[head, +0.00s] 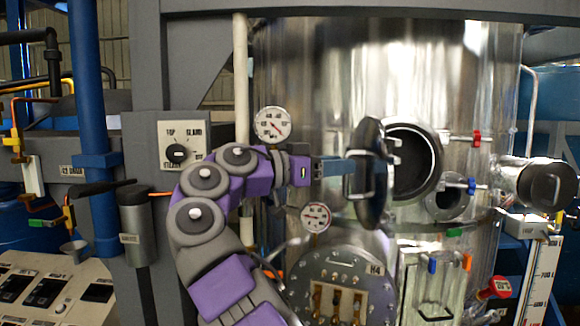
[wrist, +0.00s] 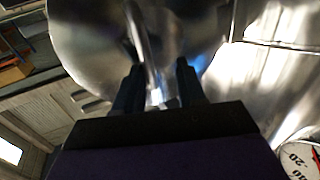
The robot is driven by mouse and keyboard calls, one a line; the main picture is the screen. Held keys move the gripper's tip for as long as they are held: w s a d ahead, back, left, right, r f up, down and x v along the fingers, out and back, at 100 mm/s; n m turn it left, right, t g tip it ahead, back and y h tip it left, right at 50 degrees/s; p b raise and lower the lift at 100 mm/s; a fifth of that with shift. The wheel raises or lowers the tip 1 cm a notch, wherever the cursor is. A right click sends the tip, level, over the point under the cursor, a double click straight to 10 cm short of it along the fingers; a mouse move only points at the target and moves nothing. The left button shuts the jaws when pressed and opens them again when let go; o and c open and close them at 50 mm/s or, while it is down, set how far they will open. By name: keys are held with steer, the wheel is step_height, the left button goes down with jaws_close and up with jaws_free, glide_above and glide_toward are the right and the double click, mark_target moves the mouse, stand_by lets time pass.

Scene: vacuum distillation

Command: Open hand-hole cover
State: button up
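The hand-hole cover (head: 374,140) is a round metal lid on the front of the shiny steel vessel. It stands swung out, nearly edge-on in the head view, at the left of the dark round opening (head: 412,165). Its inner side is mostly hidden. In the wrist view the cover (wrist: 85,40) fills the upper left, with a bar handle (wrist: 138,30) running down between the fingers. My gripper (head: 347,170) is at the outer side of the cover. In the wrist view my gripper (wrist: 158,78) has its fingers apart, with a gap showing beside the handle.
The steel vessel (head: 330,60) carries two gauges (head: 272,124) (head: 316,217), a smaller port (head: 446,197) and red and blue valve handles (head: 476,138) (head: 471,187). A flanged plate (head: 345,270) sits below. A blue pipe (head: 90,120) and grey column stand left.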

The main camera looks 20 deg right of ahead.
steer(key=s+a+p, duration=0.1)
steer(key=a+p, duration=0.1)
steer(key=a, duration=0.8)
steer(key=shift+s+a+r, duration=0.15)
steer(key=shift+s, duration=0.2)
steer(key=shift+a, duration=1.75)
steer(key=shift+s+a, duration=0.1)
steer(key=shift+a, duration=0.1)
steer(key=shift+a, duration=0.35)
steer(key=shift+a, duration=0.15)
